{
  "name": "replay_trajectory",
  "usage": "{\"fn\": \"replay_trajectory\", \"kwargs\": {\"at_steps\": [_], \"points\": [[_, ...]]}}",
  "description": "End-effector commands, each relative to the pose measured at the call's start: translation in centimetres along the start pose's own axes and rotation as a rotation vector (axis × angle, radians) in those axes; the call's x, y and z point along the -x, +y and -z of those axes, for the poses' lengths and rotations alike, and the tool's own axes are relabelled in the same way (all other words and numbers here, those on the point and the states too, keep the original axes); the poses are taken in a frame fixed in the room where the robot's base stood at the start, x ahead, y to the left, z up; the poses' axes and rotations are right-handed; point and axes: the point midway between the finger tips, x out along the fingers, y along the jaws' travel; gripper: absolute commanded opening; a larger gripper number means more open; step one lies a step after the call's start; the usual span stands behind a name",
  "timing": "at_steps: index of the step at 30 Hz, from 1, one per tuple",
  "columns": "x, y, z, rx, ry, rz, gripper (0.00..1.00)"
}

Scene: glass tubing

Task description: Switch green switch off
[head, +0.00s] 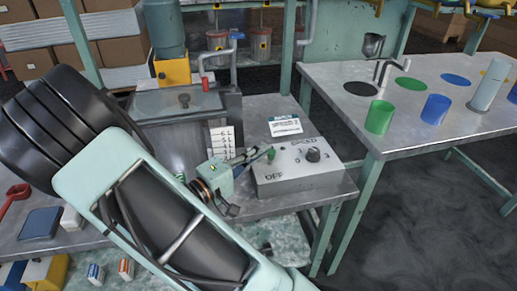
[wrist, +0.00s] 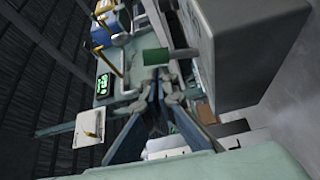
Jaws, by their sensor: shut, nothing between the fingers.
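The green switch (head: 271,154) is a small green lever on the left part of a grey control box (head: 300,180). The box is marked OFF at its front left and SPEED at the back. In the wrist view my gripper (wrist: 159,85) is slightly below the green stub. I cannot tell whether the fingers touch it.
A dark knob (head: 313,155) sits on the box's right part. A white card (head: 285,126) lies behind the box. A metal tank (head: 180,103) stands back left. The right table (head: 415,135) holds a green cup (head: 380,117) and a blue cup (head: 435,109).

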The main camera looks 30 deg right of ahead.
Motion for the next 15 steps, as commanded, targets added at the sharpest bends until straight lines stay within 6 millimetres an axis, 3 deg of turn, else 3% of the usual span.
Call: {"fn": "replay_trajectory", "kwargs": {"at_steps": [8,15], "points": [[0.8,0.0,0.1,0.000,0.003,0.000,0.00],[5.4,0.0,0.2,0.000,0.006,0.001,0.00]]}}
